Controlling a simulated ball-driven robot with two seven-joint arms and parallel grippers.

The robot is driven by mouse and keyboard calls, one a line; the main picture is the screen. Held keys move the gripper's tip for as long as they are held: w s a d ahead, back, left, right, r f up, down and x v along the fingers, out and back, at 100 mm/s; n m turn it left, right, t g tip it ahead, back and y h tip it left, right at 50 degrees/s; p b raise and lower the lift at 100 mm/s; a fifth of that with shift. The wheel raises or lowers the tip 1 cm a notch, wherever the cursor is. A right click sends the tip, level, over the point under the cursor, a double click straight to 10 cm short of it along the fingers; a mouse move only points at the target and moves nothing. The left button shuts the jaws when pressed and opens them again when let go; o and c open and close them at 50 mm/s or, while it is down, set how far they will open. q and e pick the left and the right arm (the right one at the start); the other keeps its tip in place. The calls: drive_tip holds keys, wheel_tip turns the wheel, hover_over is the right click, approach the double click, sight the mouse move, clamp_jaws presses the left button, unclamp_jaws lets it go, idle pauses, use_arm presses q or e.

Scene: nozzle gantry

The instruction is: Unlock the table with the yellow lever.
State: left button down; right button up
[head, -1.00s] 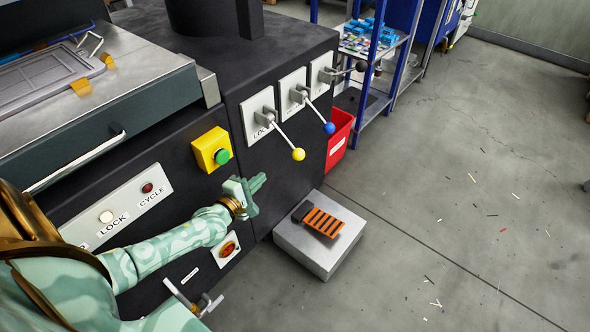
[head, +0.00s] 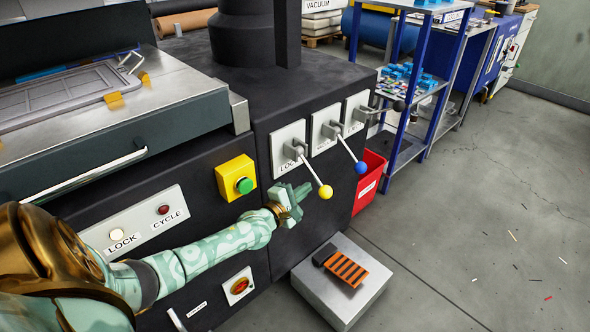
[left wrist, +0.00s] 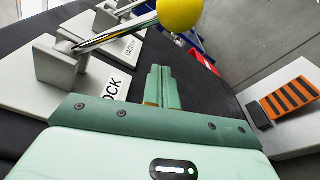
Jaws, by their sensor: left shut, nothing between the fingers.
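The yellow-knobbed lever (head: 325,191) sticks out and slants down to the right from its white plate (head: 288,148) marked LOCK on the dark machine front. My left gripper (head: 304,190) is shut and empty, just left of the yellow knob and below the plate in the head view. In the left wrist view its closed fingers (left wrist: 163,87) lie below the yellow knob (left wrist: 181,14) and the metal rod, apart from them in the picture. The table (head: 215,82) with a grey frame on it is at the upper left. My right gripper is not in view.
Right of the yellow lever are a blue-knobbed lever (head: 361,167) and a black-knobbed one (head: 398,106). A green button on a yellow box (head: 237,177) is left of my gripper. A grey pedal block (head: 340,300) stands below. A red bin (head: 369,180) is to the right.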

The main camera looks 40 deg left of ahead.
use_arm(q)
drive_tip(key=d, duration=0.1)
drive_tip(key=d+r+p, duration=0.1)
drive_tip(key=d, duration=0.1)
drive_tip(key=shift+d+r, duration=0.2)
drive_tip(key=shift+d, duration=0.05)
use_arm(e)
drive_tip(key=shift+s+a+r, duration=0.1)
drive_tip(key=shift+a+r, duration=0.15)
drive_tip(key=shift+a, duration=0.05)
